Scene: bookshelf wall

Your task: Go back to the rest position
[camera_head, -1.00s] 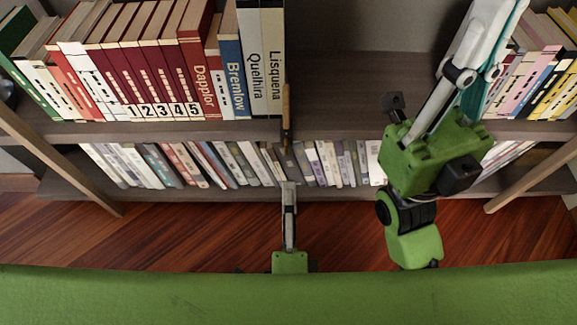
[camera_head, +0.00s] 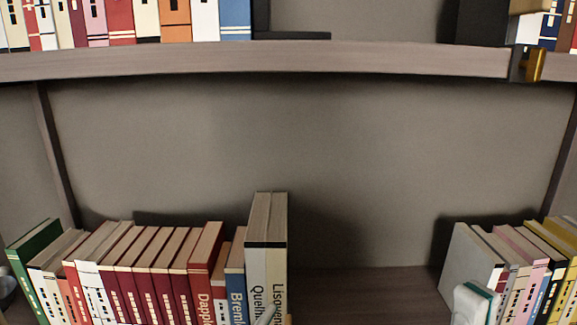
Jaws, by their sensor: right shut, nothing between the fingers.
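A white rounded part at the bottom right, in front of the right-hand books, appears to be the tip of my right gripper (camera_head: 470,304). It is shut and empty; the rest of it is cut off by the lower edge. A teal edge shows just behind it, and I cannot tell what it belongs to. My left gripper does not show clearly; only a small pale and tan sliver stands at the bottom, in front of the tall Lisquena and Quelhira books (camera_head: 266,240).
The middle shelf (camera_head: 350,283) has a wide bare gap between the left row of books (camera_head: 150,275) and the right row (camera_head: 510,270). The upper shelf board (camera_head: 290,62) crosses above, with more books and a small black-and-gold piece (camera_head: 526,64) on its edge.

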